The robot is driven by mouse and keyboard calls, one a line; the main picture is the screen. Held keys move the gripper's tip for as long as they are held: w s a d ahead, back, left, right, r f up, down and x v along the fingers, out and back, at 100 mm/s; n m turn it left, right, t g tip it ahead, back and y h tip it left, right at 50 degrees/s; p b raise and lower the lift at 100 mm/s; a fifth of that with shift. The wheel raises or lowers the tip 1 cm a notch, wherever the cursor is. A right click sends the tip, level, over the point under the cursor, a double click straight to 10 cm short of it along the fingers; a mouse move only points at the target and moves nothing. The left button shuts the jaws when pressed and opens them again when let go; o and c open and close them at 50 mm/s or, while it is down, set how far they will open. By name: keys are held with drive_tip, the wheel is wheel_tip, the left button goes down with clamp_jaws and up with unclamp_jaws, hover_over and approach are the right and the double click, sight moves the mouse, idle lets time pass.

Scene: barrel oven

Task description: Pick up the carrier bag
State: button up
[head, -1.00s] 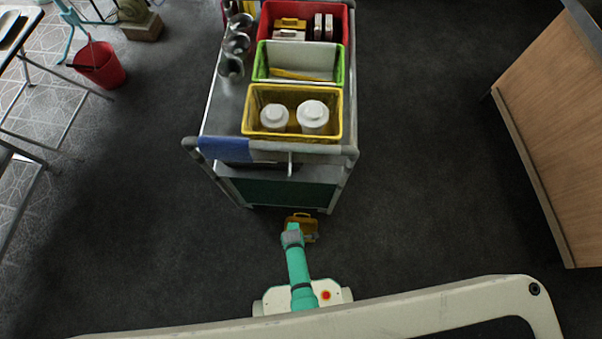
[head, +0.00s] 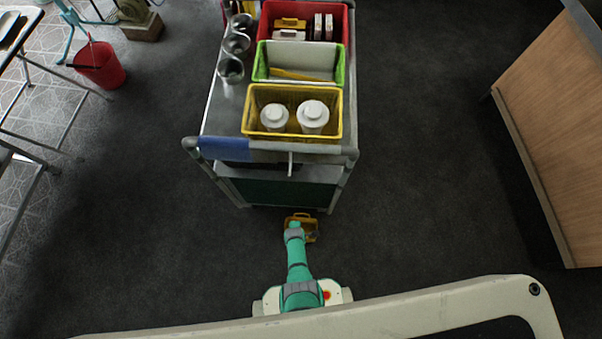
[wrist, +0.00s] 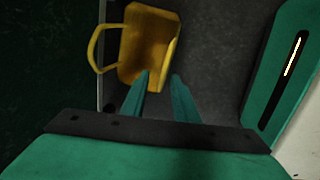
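The carrier bag appears to be the yellow item with a looped handle (head: 312,224) on the floor at the near end of the cart. In the wrist view the yellow bag (wrist: 150,42) is above the fingertips, its handle loop pointing left. My gripper (wrist: 160,85) is open, with a gap between its two green fingers. The left fingertip overlaps the bag's lower edge in the picture; I cannot tell whether it touches. In the head view my arm hides part of the bag and the fingers.
The cart (head: 225,105) stands just beyond the bag and carries red (head: 345,25), green (head: 340,65) and yellow (head: 250,110) bins. A wooden cabinet (head: 555,130) is at the right and a red bucket (head: 100,65) at the left. Dark floor is clear on both sides.

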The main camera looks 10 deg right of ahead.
drive_tip(key=shift+w+f, duration=0.1)
drive_tip(key=shift+f, duration=0.25)
clamp_jaws()
idle(0.4)
